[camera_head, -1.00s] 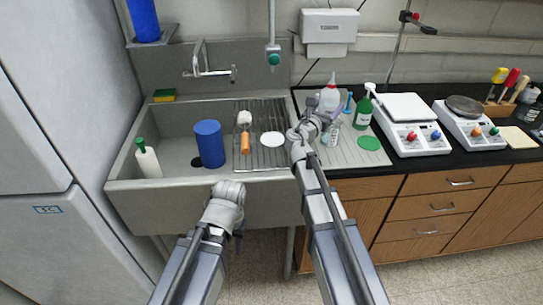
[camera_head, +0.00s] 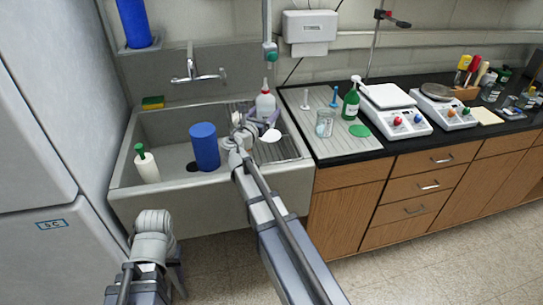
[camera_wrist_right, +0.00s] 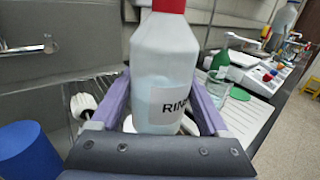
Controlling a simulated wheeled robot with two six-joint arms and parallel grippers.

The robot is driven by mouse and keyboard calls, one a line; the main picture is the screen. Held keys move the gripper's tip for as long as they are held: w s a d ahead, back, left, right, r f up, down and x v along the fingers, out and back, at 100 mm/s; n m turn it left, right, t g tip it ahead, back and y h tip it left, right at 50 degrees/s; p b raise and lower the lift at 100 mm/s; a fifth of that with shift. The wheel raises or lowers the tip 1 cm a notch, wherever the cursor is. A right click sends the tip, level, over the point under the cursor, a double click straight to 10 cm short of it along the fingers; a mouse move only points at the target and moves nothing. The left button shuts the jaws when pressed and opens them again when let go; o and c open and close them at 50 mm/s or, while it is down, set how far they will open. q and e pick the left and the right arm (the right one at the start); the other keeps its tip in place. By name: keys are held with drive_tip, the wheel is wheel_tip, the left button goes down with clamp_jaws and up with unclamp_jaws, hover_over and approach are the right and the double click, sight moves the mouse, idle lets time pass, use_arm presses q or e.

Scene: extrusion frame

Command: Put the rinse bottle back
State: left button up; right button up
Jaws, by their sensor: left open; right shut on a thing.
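The rinse bottle (camera_head: 265,104) is white with a red tip. It stands upright in my right gripper (camera_head: 261,127), over the rack side of the sink. In the right wrist view the purple fingers of my right gripper (camera_wrist_right: 160,106) close on both sides of the rinse bottle (camera_wrist_right: 165,70), whose label is partly readable. Whether its base touches anything is hidden. My left gripper (camera_head: 154,226) is low in front of the sink, away from the bottle; its fingers are hard to make out.
The sink (camera_head: 125,182) holds a blue cylinder (camera_head: 205,147) and a white bottle with a green top (camera_head: 146,165). On the drainboard (camera_head: 318,103) to the right stand a green spray bottle (camera_head: 351,104) and a glass beaker (camera_head: 325,122). Balances (camera_head: 396,108) stand farther right.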

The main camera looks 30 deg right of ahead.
drive_tip(key=s+d+f+m+g+h+b, duration=0.1)
drive_tip(key=s+d+m+g, duration=0.15)
drive_tip(key=d, duration=0.35)
drive_tip(key=shift+n+t, duration=0.35)
drive_tip(key=shift+n, duration=0.1)
drive_tip(key=f+b, duration=0.6)
drive_tip(key=f, duration=0.1)
drive_tip(key=f+b, duration=0.3)
drive_tip(key=b, duration=0.1)
drive_tip(key=shift+s+f, duration=0.15)
drive_tip(key=shift+s, duration=0.15)
drive_tip(key=shift+f, duration=0.25)
drive_tip(key=o, duration=1.5)
drive_tip(key=shift+r, duration=0.1)
drive_tip(key=shift+r, duration=0.15)
drive_tip(key=v, duration=1.2)
drive_tip(key=shift+w+a, duration=0.1)
